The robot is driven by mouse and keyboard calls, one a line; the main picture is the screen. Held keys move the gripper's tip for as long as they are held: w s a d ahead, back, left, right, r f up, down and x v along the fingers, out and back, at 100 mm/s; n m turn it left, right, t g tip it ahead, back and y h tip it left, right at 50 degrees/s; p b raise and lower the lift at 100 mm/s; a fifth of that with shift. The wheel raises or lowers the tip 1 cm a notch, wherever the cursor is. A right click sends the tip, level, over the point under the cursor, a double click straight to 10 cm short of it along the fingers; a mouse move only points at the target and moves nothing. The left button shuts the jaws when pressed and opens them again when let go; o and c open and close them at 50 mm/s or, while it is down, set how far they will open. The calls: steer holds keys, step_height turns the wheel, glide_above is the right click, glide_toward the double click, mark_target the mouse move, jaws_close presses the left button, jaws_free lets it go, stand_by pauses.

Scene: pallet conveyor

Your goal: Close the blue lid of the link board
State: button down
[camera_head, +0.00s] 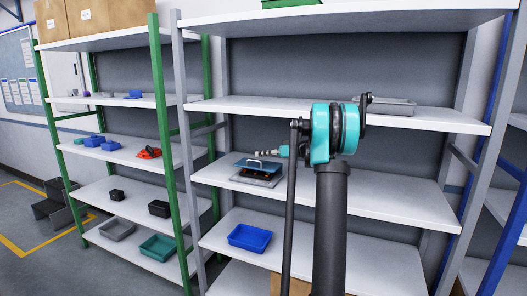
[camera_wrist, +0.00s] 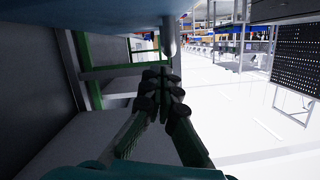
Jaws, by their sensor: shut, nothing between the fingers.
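The link board (camera_head: 257,181) lies on a middle shelf of the grey-framed rack in the head view, left of my arm. Its blue lid (camera_head: 262,167) sits over it with a light handle on top. The lid looks slightly tilted; its exact angle is hard to tell. My gripper (camera_head: 266,153) shows small just above the lid, and I cannot tell whether it touches. In the wrist view my gripper (camera_wrist: 163,84) has its fingers together with nothing between them. A blurred blue surface fills the top of that view, very close to the camera; I cannot identify it surely.
The shelf (camera_head: 390,195) right of the board is bare. A grey tray (camera_head: 390,106) sits on the shelf above, and a blue tray (camera_head: 250,237) on the shelf below. A green post (camera_head: 166,130) and a grey post (camera_head: 190,150) stand left of the board.

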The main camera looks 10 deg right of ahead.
steer(key=shift+s+a+f, duration=0.35)
steer(key=shift+s+f, duration=0.15)
stand_by(0.3)
